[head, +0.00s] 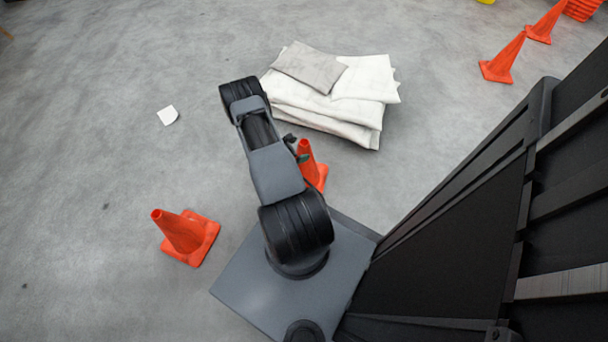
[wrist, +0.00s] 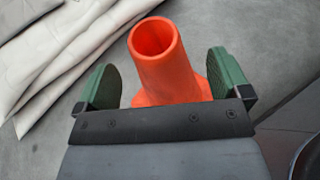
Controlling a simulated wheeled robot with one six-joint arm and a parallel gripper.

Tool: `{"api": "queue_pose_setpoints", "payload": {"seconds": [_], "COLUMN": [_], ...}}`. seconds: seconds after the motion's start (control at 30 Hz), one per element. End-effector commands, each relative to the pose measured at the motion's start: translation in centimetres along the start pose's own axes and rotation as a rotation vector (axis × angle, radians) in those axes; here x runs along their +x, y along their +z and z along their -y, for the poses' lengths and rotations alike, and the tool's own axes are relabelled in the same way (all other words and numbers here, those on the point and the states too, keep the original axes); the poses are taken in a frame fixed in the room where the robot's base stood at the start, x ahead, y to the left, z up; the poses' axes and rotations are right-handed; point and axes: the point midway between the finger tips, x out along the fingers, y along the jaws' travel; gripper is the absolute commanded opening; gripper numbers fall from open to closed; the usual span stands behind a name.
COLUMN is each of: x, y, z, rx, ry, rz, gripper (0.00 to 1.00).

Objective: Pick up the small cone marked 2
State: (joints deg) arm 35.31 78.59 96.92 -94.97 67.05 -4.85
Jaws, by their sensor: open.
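An orange cone (head: 316,174) stands on the floor just beyond my arm, partly hidden by it. In the wrist view the cone (wrist: 166,62) shows its open round top and lies between the two green fingers of my gripper (wrist: 167,82). The fingers are open, with a gap on either side of the cone's upper part. In the head view my gripper (head: 302,157) is mostly hidden behind my arm. A second orange cone (head: 182,234) stands on the floor at the left. No number is readable on either cone, so I cannot tell which is marked 2.
A stack of white and grey folded cloths or bags (head: 327,98) lies close behind the nearer cone. More orange cones (head: 503,62) stand at the far right. The left floor is mostly clear.

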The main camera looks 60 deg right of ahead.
Motion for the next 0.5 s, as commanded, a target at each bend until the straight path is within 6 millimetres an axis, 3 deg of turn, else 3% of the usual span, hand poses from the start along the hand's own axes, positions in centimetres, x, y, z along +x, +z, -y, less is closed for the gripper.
{"api": "queue_pose_setpoints", "payload": {"seconds": [0.2,0.5], "x": [2.7,3.1], "y": [-0.3,-0.1], "z": [0.0,0.0], "rx": [0.001,-0.001], "ry": [-0.002,0.001], "rz": [-0.001,0.0], "gripper": [0.95,0.95]}}
